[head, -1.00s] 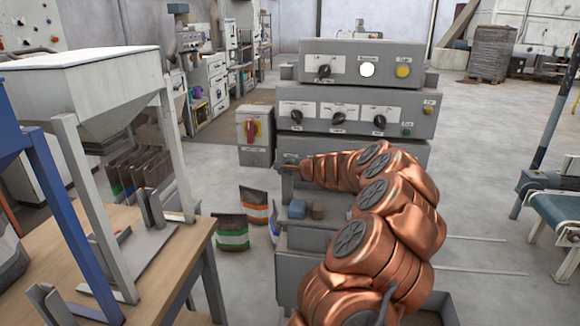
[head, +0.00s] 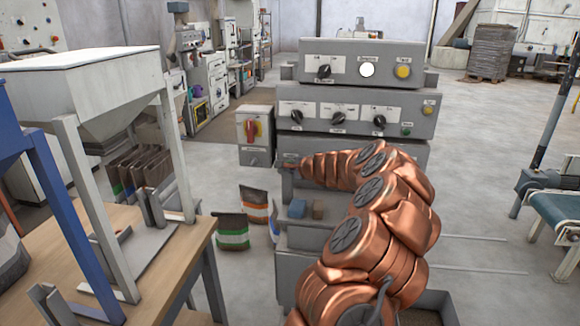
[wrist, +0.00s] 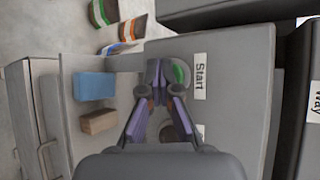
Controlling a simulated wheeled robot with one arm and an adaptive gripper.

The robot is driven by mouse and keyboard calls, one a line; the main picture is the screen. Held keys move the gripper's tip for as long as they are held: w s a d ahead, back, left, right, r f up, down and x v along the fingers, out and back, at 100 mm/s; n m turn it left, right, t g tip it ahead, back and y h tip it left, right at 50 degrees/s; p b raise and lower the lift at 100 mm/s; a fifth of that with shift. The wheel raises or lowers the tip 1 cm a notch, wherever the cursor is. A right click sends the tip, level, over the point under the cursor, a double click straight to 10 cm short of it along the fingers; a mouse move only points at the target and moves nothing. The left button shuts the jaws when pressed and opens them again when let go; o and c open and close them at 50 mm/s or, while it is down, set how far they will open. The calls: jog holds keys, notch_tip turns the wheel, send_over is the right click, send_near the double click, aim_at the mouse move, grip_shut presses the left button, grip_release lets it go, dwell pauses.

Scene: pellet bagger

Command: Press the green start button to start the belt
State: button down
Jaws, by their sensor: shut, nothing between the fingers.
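The green start button (wrist: 181,72) shows in the wrist view as a partly hidden green disc beside the white "Start" label (wrist: 199,77) on a grey panel. My gripper (wrist: 160,68) is shut and empty. Its fingertips overlap the left side of the button in the picture; I cannot tell whether they touch it. In the head view my copper arm reaches across the lowest grey control box (head: 408,152), and the start button is hidden there.
A blue block (wrist: 95,86) and a brown block (wrist: 98,121) lie on a grey ledge beside the panel. Higher control boxes (head: 345,110) with knobs rise behind my arm. A wooden table (head: 165,285) stands at left. Bags (head: 232,232) stand on the floor.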

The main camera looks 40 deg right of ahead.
dwell(0.4)
jog(key=shift+s+a+f+b, duration=0.1)
jog(key=shift+s+a+b, duration=0.25)
jog(key=shift+a, duration=0.25)
jog(key=s+a, duration=0.1)
jog(key=a, duration=0.1)
jog(key=s+a+b, duration=0.1)
jog(key=s+a, duration=0.1)
jog(key=shift+s+a+b, duration=0.2)
jog(key=shift+a+b, duration=0.1)
jog(key=shift+a, duration=0.1)
dwell(0.6)
